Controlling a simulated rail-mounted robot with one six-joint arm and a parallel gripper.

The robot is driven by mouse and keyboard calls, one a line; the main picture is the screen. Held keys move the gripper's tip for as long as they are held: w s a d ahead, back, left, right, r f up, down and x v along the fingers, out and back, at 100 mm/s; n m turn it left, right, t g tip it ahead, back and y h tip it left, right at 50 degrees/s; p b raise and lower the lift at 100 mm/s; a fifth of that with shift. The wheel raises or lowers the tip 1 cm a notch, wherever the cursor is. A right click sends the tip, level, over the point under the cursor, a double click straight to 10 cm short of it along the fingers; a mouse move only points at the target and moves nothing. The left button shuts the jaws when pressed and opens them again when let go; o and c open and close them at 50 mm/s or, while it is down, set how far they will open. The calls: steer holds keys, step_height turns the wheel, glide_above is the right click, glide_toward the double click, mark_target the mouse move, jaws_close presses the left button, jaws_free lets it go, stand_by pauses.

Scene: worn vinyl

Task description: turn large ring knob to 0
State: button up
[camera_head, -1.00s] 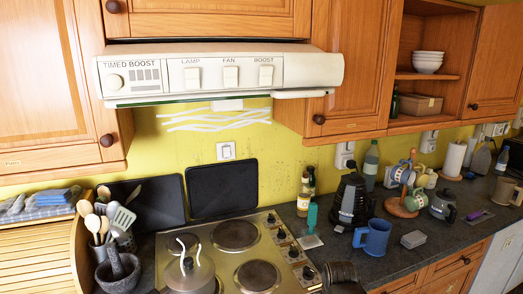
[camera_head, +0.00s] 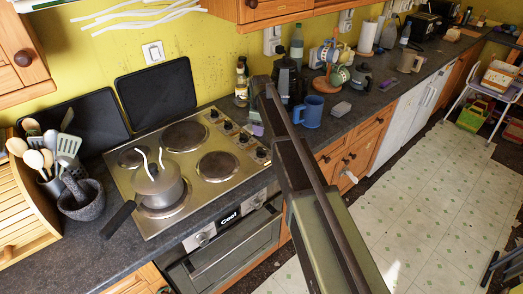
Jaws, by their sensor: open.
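The steel hob (camera_head: 190,161) has several dark control knobs in a row along its right edge. One knob (camera_head: 214,115) is at the back, and another knob (camera_head: 262,153) is at the front, close beside my arm. Their pointers and markings are too small to read, so I cannot tell which serves the large ring. Two bare rings show clearly, a back ring (camera_head: 185,136) and a front right ring (camera_head: 217,166). My dark and olive arm link crosses the right middle of the view.
A mortar (camera_head: 85,199) and utensils stand left. A bottle (camera_head: 241,84), black kettle (camera_head: 287,84) and blue mug (camera_head: 312,110) stand right of the hob. The oven (camera_head: 235,245) is below.

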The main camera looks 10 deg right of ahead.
mark_target(262, 148)
steer(key=shift+m, duration=0.6)
step_height(262, 148, down, 11)
steer(key=b, duration=1.1)
steer(key=shift+d+f, duration=0.1)
steer(key=shift+d, duration=0.05)
jaws_close()
